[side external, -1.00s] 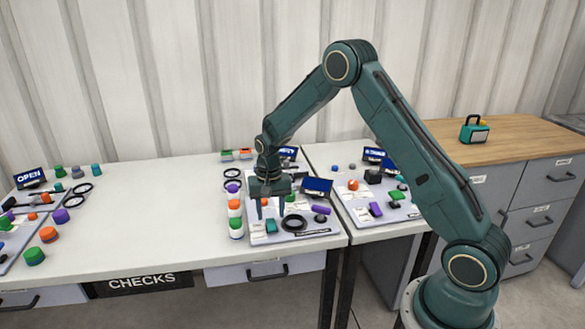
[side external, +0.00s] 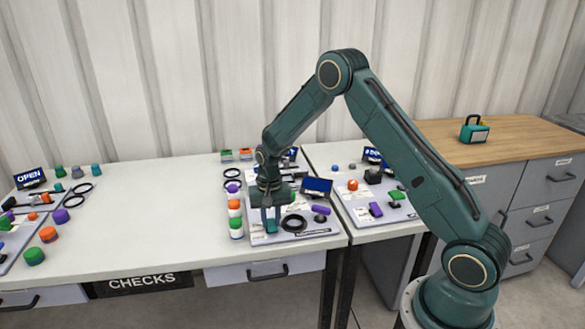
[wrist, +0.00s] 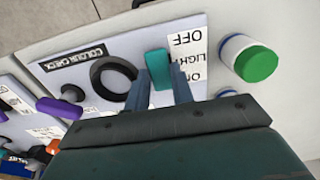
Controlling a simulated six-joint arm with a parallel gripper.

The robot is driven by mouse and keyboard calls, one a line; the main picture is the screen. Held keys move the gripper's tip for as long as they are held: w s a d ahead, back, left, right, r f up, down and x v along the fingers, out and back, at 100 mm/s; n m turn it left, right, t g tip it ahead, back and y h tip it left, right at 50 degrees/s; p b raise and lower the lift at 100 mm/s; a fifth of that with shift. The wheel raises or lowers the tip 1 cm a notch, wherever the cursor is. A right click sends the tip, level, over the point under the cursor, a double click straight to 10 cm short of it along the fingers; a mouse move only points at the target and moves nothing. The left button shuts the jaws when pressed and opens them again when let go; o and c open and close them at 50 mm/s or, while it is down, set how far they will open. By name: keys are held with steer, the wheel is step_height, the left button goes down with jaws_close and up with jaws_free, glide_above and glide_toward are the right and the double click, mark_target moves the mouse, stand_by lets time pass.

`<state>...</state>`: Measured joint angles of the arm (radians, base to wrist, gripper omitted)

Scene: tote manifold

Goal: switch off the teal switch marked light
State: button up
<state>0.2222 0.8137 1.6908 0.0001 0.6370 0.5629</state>
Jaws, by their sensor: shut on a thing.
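The teal switch (wrist: 158,66) stands on the light grey panel (wrist: 130,45), beside a white label (wrist: 188,58) that reads OFF, LIGHT and, partly covered, ON. My gripper (wrist: 162,88) has a finger on each side of the switch and is shut on it. In the side view my gripper (side external: 270,222) points down at the panel's near left part, with the teal switch (side external: 271,228) at its fingertips. The switch's lower part is hidden by my gripper in the wrist view, and I cannot tell which way it leans.
A black ring (wrist: 108,78) lies close beside the switch, with a purple-handled control (wrist: 60,107) beyond it. A white jar with a green lid (wrist: 256,63) stands off the panel on the other side. A dark blue display (side external: 317,187) rises behind.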

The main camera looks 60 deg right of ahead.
steer(key=shift+s+a+t+h, duration=0.2)
steer(key=shift+t+h, duration=0.6)
steer(key=o, duration=1)
steer(key=shift+r, duration=0.1)
steer(key=r, duration=0.4)
steer(key=s+a+r, duration=0.1)
steer(key=r, duration=0.4)
steer(key=s+a+r, duration=0.1)
steer(key=r, duration=0.3)
steer(key=shift+r, duration=0.15)
